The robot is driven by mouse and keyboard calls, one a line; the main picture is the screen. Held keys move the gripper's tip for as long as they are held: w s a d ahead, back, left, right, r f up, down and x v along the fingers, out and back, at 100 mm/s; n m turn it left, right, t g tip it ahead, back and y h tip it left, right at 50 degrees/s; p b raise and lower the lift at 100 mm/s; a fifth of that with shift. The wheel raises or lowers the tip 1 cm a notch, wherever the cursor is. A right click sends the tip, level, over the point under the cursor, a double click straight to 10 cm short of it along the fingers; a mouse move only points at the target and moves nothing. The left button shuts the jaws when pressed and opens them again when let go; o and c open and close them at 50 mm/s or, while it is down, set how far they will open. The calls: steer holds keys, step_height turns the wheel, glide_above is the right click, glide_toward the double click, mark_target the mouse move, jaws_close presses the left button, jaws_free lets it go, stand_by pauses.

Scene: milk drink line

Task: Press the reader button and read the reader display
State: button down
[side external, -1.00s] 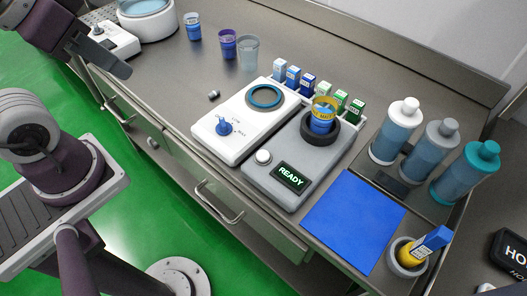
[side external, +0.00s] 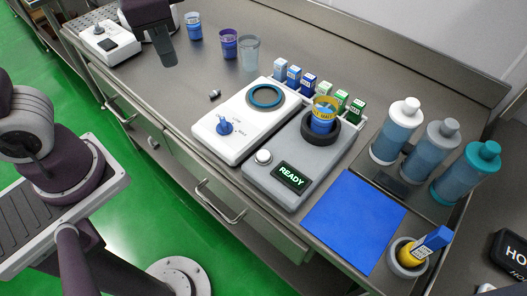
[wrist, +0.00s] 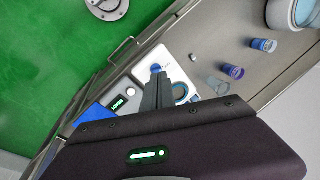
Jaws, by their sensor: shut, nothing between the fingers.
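The grey reader (side external: 277,186) stands on the steel counter. Its round white button (side external: 263,157) is at the front left, and its display (side external: 290,178) reads READY in green. A blue cup with a yellow band (side external: 323,114) sits in the reader's dark ring. My gripper (side external: 168,60) is above the counter at the upper left, well away from the reader, with its fingers shut and empty. In the wrist view the gripper fingers (wrist: 157,72) point over the white device, and the display (wrist: 118,104) shows small beside them.
A white device with a blue knob (side external: 224,127) adjoins the reader on its left. Small cartons (side external: 308,82) stand behind. Cups (side external: 229,43) are near my gripper. Bottles (side external: 442,142), a blue mat (side external: 355,218) and a round holder (side external: 408,257) are at the right.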

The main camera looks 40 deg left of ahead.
steer(key=w+d+f+m+y, duration=0.2)
steer(key=w+d+f+m, duration=0.1)
steer(key=w+d+f, duration=0.15)
steer(key=m+t+y, duration=0.1)
steer(key=m+y, duration=0.3)
steer(key=m, duration=0.1)
glide_above(266, 158)
step_height(266, 158, down, 7)
steer(key=shift+n, duration=0.3)
steer(key=shift+f, duration=4.45)
steer(key=shift+f, duration=0.15)
steer(key=shift+f, duration=0.25)
